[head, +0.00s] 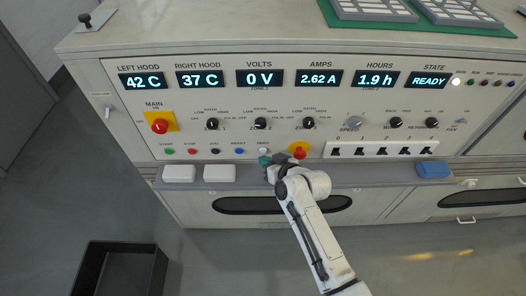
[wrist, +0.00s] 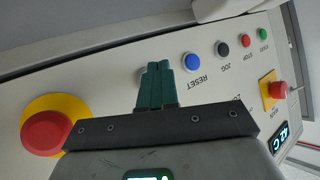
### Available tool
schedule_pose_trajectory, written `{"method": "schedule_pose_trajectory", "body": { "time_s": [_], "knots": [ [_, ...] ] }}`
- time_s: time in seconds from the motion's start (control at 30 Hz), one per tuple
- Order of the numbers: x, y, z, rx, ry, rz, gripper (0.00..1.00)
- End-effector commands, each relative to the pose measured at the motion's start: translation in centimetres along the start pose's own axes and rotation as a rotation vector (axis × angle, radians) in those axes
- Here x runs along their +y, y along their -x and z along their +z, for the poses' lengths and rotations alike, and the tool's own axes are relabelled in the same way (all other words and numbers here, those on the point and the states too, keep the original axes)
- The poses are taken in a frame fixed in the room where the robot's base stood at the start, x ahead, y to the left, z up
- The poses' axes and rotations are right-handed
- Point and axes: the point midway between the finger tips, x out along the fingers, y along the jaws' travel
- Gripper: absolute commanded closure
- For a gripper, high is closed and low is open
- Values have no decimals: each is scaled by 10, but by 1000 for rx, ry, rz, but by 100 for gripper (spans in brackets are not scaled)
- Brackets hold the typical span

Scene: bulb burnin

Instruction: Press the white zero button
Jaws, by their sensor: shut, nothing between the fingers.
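The white zero button (head: 263,152) is at the right end of the row of small buttons on the console front, just beyond my gripper in the head view. In the wrist view, a pale edge beside the fingertips (wrist: 140,73) seems to be this button, mostly hidden behind the fingers. My gripper (head: 264,160) is shut and empty, with its teal fingertips pointing at the panel close to the button. It also shows in the wrist view (wrist: 158,66). I cannot tell whether the tips touch the button.
The blue reset button (wrist: 192,62) is right beside the fingers in the wrist view. A red emergency knob on a yellow base (head: 299,149) is close on the right. A ledge (head: 340,173) below carries white blocks (head: 219,173) and a blue block (head: 433,169).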

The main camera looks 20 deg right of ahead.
Motion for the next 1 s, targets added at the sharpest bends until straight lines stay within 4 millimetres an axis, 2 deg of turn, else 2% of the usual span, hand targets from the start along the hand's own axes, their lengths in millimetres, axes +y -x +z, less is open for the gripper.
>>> {"method": "schedule_pose_trajectory", "body": {
  "time_s": [1.0],
  "knots": [
    [6, -8, -6, 1, 0, 0, 100]
  ]
}}
